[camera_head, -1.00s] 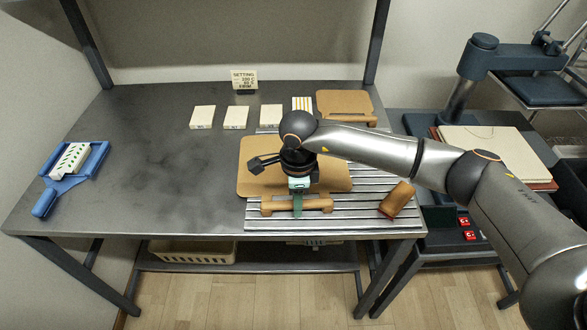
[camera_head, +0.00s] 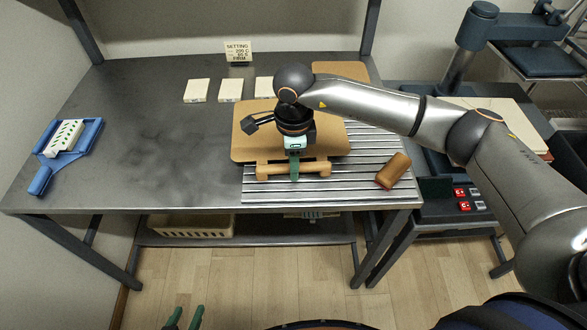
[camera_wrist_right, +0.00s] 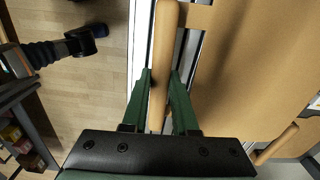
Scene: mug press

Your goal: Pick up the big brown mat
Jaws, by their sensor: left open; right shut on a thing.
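The big brown mat (camera_head: 243,148) lies on the right part of the steel table, partly over the slatted metal rack. A light wooden bar handle (camera_head: 318,167) runs along its front edge. My right gripper (camera_head: 293,170) points down over that edge. In the right wrist view its green fingers (camera_wrist_right: 158,95) are on both sides of the wooden bar, shut on it. The right arm hides part of the mat's back half. My left gripper (camera_head: 183,318) shows only as two green fingertips, apart and empty, at the bottom edge, in front of the table.
A smaller brown mat (camera_head: 340,69) lies behind the arm. A brown block (camera_head: 393,170) sits on the slatted rack (camera_head: 345,188). Several cream tiles (camera_head: 231,89) and a setting sign (camera_head: 238,52) stand behind. A blue tray (camera_head: 73,150) is at left; the left-middle table is clear.

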